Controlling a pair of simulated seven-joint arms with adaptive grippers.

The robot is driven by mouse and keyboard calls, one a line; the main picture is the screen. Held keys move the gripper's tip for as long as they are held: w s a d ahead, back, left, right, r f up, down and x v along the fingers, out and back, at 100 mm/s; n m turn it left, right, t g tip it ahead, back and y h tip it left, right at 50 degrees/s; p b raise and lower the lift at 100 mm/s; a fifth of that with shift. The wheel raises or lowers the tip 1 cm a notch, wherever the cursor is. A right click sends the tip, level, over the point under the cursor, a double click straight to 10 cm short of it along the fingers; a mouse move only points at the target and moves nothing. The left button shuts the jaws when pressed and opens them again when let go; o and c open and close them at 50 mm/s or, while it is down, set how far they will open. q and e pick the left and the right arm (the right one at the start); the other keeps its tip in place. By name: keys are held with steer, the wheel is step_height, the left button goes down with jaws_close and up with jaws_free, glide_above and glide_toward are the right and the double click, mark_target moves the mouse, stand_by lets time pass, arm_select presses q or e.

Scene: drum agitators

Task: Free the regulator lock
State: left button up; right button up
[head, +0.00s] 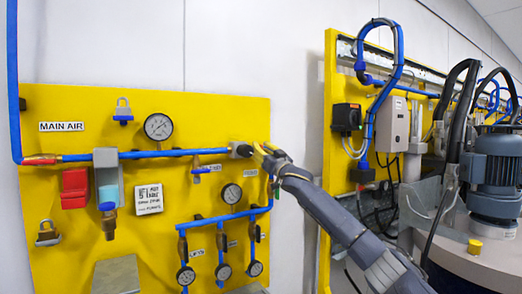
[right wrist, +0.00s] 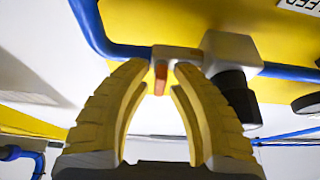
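My right gripper (head: 260,150) is at the right end of the upper blue pipe on the yellow panel, beside a dark regulator knob (head: 238,150). In the right wrist view its two yellow ribbed fingers (right wrist: 162,70) are apart. Their tips are near a pale block (right wrist: 178,53) on the blue pipe, with a small orange-red tab (right wrist: 160,80) showing between them. I cannot tell if they touch it, or whether the tab is the regulator lock. The dark knob also shows in the right wrist view (right wrist: 240,97), right of the fingers. My left gripper is not in view.
The yellow panel (head: 90,270) carries gauges, blue pipes, a red box (head: 75,188), a blue-based padlock (head: 123,110) and a brass padlock (head: 47,234). A second yellow panel (head: 331,110) and a motor-topped drum (head: 498,178) stand to the right of my right arm.

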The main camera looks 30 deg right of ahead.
jaws_close()
steer(key=shift+d+n, duration=0.1)
steer(key=shift+n, duration=0.4)
steer(key=n+y, duration=0.1)
steer(key=n, duration=0.1)
steer(key=n+g+y, duration=0.1)
steer(key=n+y, duration=0.1)
steer(key=n, duration=0.1)
steer(key=shift+r+n, duration=0.15)
steer(key=shift+n, duration=0.15)
steer(key=n+g+y, duration=0.1)
steer(key=n+y, duration=0.1)
steer(key=n, duration=0.3)
steer(key=n+g, duration=0.1)
steer(key=n, duration=0.1)
steer(key=n+g+y, duration=0.1)
steer(key=n, duration=0.2)
steer(key=shift+a+n, duration=0.2)
steer(key=shift+n, duration=0.1)
steer(key=n, duration=0.1)
steer(key=n+g, duration=0.1)
steer(key=n, duration=0.1)
steer(key=n+g, duration=0.1)
steer(key=n, duration=0.1)
steer(key=shift+f, duration=0.3)
steer(key=shift+g, duration=0.3)
steer(key=shift+o, duration=1.6)
jaws_free()
steer(key=shift+a, duration=0.1)
